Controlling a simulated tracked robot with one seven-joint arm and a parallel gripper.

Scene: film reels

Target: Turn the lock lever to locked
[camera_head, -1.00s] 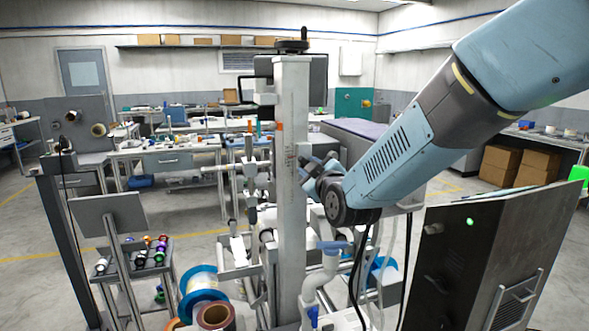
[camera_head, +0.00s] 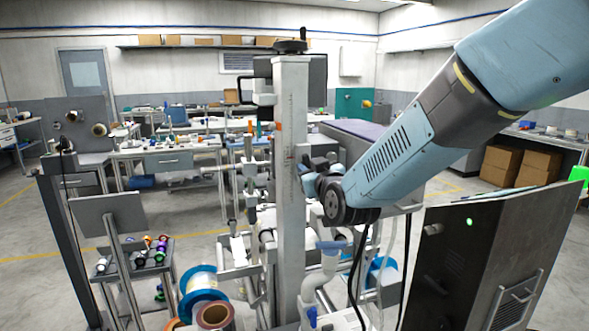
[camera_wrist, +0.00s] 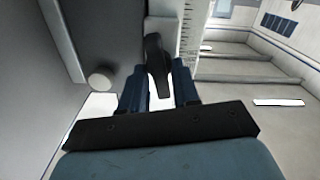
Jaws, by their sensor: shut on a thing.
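The lock lever (camera_wrist: 156,65) is a black, tapered handle in the wrist view, hanging down from a pale mount beside the column. It sits between the two blue fingers of my gripper (camera_wrist: 160,88), which is shut on it. In the head view my gripper (camera_head: 312,168) is at the right side of the tall white column (camera_head: 292,120), about halfway up. The lever itself cannot be made out there, and any lock marking is not readable.
A handwheel (camera_head: 291,46) tops the column. A dark cabinet (camera_head: 470,262) with a green light stands at the right. Reels (camera_head: 203,282) lie low at the front left. The wrist view shows a ruled scale (camera_wrist: 190,30) close beside the fingers.

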